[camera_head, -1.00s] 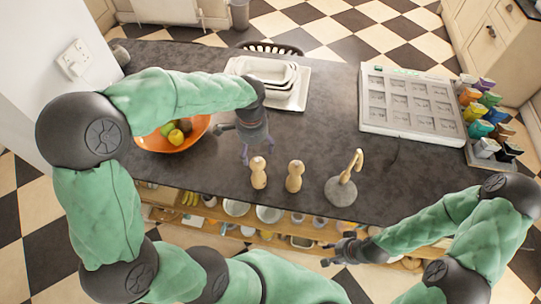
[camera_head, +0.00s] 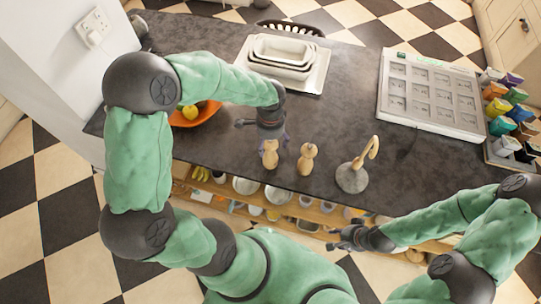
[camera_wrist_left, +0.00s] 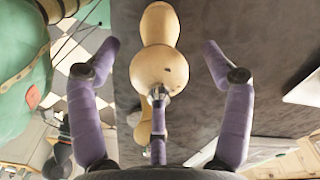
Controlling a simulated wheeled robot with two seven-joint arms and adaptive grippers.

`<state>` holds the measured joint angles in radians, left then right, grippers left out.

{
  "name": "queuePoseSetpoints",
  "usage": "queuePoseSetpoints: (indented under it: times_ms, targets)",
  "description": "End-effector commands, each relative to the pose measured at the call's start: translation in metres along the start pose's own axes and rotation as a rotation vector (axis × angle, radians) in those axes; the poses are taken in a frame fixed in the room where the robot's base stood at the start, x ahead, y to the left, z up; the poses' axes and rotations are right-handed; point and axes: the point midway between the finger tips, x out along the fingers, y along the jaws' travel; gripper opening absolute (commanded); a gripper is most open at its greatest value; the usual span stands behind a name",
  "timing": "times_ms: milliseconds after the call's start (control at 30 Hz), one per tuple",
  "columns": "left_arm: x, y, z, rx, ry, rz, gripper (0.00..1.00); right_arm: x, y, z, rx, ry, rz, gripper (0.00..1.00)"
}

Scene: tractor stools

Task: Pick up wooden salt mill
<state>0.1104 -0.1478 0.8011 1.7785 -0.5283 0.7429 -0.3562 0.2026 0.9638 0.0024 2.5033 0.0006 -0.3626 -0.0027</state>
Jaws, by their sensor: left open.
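Two pale wooden mills stand upright on the dark counter: the left mill (camera_head: 270,158) and the right mill (camera_head: 306,163). I cannot tell which one holds salt. My left gripper (camera_head: 270,137) is just behind and above the left mill and hides part of its top. In the left wrist view, a wooden mill (camera_wrist_left: 159,67) lies between the open purple fingers (camera_wrist_left: 161,58), apart from the outer two. Another wooden piece (camera_wrist_left: 143,130) shows partly behind it. My right gripper (camera_head: 346,238) is in front of the counter, empty, with its fingers apart.
A round-based stand with a wooden hook (camera_head: 353,178) is right of the mills. Stacked white dishes (camera_head: 283,68) sit behind. An orange bowl (camera_head: 205,114) of fruit is at left, partly hidden by my arm.

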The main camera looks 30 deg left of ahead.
Motion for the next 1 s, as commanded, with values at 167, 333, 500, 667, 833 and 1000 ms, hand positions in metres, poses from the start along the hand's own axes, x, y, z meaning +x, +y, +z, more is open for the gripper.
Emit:
queuePoseSetpoints:
  times_ms: [167,333,500,667,833,1000]
  targets:
    - [0.0063,-0.0002,-0.0002,0.000,0.001,-0.001,0.80,0.0006,0.0002,-0.0001,0.000,0.000,0.000,0.40]
    - [0.0059,-0.0001,-0.0002,-0.001,0.001,0.000,0.74,0.0004,0.0002,-0.0001,0.000,0.000,0.000,0.40]
    - [0.0059,-0.0001,-0.0001,-0.001,0.001,0.000,0.26,0.0005,0.0002,0.0000,0.000,0.000,0.000,0.40]
    - [0.0055,-0.0003,-0.0003,-0.001,0.002,-0.001,0.00,0.0005,0.0002,0.0000,0.000,0.000,0.000,0.40]
    - [0.0055,-0.0002,-0.0002,-0.001,0.001,-0.001,0.00,0.0005,0.0002,-0.0001,0.000,0.000,0.000,0.40]
    - [0.0001,-0.0007,-0.0004,-0.001,0.002,-0.002,0.00,-0.0003,-0.0001,0.0000,0.000,0.000,0.000,0.40]
